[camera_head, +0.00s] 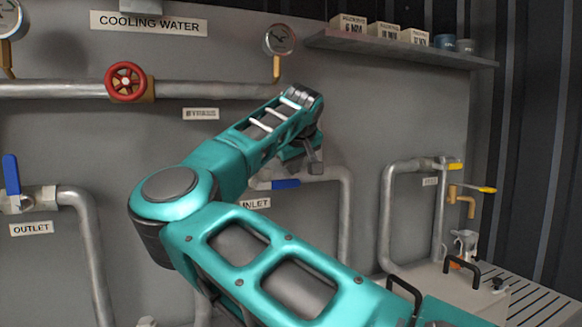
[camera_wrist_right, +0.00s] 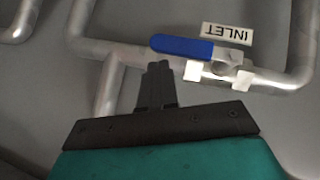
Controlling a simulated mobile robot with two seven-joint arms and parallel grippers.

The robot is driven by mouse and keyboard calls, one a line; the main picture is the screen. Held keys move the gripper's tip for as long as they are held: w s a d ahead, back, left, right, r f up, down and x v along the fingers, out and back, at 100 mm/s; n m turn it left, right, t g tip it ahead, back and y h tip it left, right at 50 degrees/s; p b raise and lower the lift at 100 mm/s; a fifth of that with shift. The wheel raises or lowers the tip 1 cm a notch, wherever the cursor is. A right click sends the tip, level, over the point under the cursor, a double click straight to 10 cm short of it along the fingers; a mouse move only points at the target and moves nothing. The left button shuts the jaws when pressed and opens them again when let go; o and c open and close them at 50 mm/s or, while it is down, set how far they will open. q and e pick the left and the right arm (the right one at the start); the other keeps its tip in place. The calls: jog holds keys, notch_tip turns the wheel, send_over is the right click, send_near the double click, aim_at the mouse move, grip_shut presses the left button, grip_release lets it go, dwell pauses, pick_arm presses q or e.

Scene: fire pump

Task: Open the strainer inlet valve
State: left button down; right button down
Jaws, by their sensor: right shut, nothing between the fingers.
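The inlet valve's blue lever (camera_head: 286,184) shows just below my right gripper (camera_head: 315,168) in the head view, with the "INLET" label (camera_head: 254,203) under it, partly covered by my arm. In the right wrist view the blue lever (camera_wrist_right: 181,46) lies along the pipe, beside the valve body (camera_wrist_right: 222,68) and the upside-down "INLET" label (camera_wrist_right: 228,33). My right gripper (camera_wrist_right: 157,68) is shut and empty, its fingertips just short of the pipe near the lever's free end; contact cannot be told. My left gripper is not in view.
The outlet valve with a raised blue lever (camera_head: 11,174) is at the left. A red handwheel (camera_head: 126,81) sits on the upper pipe. A shelf (camera_head: 400,48) with boxes juts out above right. Yellow-handled taps (camera_head: 486,189) and a bent pipe (camera_head: 386,215) stand at the right.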

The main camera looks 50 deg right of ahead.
jog(key=s+a+r, duration=0.3)
jog(key=s+r, duration=0.3)
jog(key=r, duration=0.4)
jog(key=shift+a, duration=0.35)
